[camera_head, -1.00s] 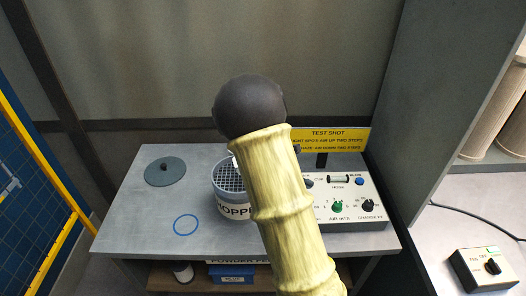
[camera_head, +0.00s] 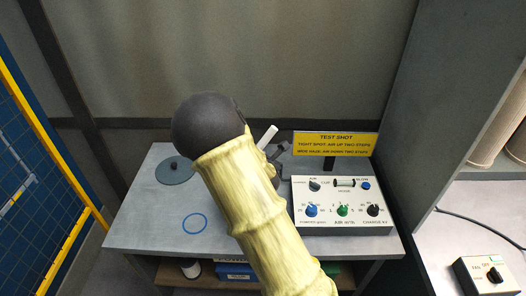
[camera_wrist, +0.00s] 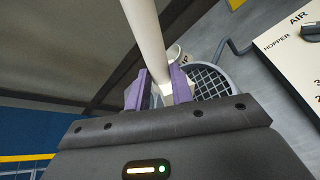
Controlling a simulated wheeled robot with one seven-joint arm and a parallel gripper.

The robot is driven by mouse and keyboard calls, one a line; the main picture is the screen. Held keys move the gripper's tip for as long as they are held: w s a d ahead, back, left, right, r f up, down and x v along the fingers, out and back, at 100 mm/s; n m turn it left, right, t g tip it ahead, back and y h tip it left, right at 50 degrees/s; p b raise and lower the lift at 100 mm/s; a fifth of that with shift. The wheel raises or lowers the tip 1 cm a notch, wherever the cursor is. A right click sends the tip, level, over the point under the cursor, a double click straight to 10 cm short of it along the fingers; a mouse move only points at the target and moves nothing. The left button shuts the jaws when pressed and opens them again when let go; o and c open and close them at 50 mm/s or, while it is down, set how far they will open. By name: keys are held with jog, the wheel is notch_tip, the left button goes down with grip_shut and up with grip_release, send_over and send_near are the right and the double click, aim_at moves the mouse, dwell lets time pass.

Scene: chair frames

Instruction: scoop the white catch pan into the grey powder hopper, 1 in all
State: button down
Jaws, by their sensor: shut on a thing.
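My gripper (camera_wrist: 160,92) is shut on a white rod-like handle (camera_wrist: 149,35), which runs up from between the purple fingers in the wrist view. The handle (camera_head: 267,137) also shows in the head view, tilted, beside my dark gripper (camera_head: 279,155). The powder hopper's round grey grid (camera_wrist: 210,79) lies just beyond and right of the fingers in the wrist view. In the head view my arm hides the hopper. A small white piece with part of a label (camera_wrist: 177,54) shows beyond the fingers. I cannot make out the catch pan clearly.
A control box (camera_head: 342,205) with knobs and a yellow TEST SHOT sign (camera_head: 335,145) stand at the table's right. A grey disc (camera_head: 174,171) and a blue ring (camera_head: 194,224) lie at the left. The table (camera_head: 135,225) is clear at front left.

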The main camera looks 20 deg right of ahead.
jog(key=shift+a+r+n+h+p, duration=0.2)
jog(key=shift+a+n+h+p, duration=0.15)
jog(key=shift+a, duration=0.3)
jog(key=shift+a+r+n+h+p, duration=0.15)
jog(key=shift+a+n+p, duration=0.1)
jog(key=shift+a+n, duration=0.3)
jog(key=a+f+n+t+h+b, duration=0.2)
jog(key=a+f+n+h, duration=0.1)
jog(key=a+n, duration=0.5)
jog(key=shift+w+a+f+t+h+b, duration=0.3)
jog(key=shift+a+f+h+b, duration=0.1)
jog(key=shift+a+h, duration=0.15)
dwell(0.9)
jog(key=shift+n, duration=0.3)
jog(key=shift+s+a+f+n+t+b, duration=0.15)
jog(key=shift+a+f+n+t+b, duration=0.3)
jog(key=shift+b, duration=0.55)
jog(key=shift+f+n+h+b, duration=0.1)
jog(key=shift+n+h+b, duration=0.15)
jog(key=shift+b, duration=0.2)
